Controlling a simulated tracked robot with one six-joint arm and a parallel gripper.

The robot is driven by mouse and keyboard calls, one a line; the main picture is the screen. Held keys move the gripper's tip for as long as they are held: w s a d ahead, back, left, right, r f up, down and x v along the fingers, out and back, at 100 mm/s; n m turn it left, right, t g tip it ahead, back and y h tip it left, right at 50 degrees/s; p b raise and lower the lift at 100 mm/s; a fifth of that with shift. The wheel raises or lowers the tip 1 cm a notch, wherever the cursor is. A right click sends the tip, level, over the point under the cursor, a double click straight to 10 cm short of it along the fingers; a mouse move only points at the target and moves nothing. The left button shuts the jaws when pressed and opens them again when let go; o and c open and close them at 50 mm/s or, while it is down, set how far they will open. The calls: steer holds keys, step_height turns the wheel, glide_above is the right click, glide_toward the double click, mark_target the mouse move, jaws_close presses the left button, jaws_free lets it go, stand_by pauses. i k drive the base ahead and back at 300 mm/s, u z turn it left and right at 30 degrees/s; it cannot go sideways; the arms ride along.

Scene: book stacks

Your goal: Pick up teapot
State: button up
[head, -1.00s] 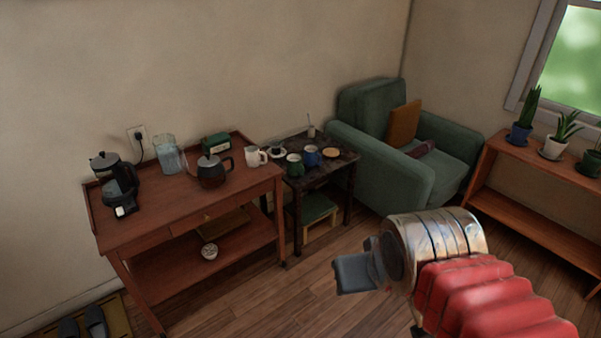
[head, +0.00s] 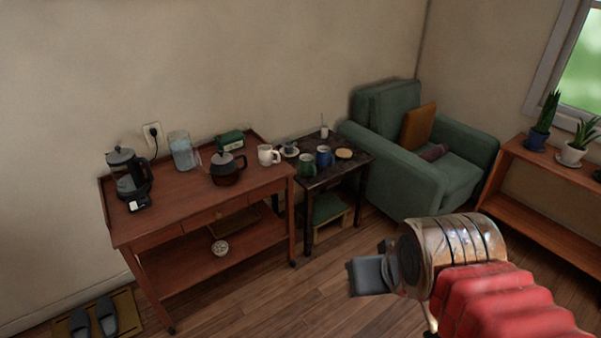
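The teapot (head: 227,174) is dark with a lid and a side handle. It stands upright near the right part of the wooden cart's top (head: 180,205), between a glass pitcher and a white mug. My gripper (head: 366,275) is at the lower right, over the floor and well apart from the cart and teapot. Its grey finger part points left. I cannot tell whether its fingers are open or shut, and nothing shows in it.
A coffee maker (head: 128,177), glass pitcher (head: 183,152), green tin (head: 230,140) and white mug (head: 267,155) share the cart top. A dark side table (head: 322,172) holds mugs. A green armchair (head: 455,175) stands behind. Floor (head: 250,305) before the cart is clear.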

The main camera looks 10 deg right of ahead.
mark_target(225, 175)
steer(key=i, duration=1.3)
steer(key=u, duration=0.45)
steer(key=i, duration=0.65)
steer(key=u, duration=1.05)
steer(key=i, duration=0.75)
steer(key=u, duration=0.5)
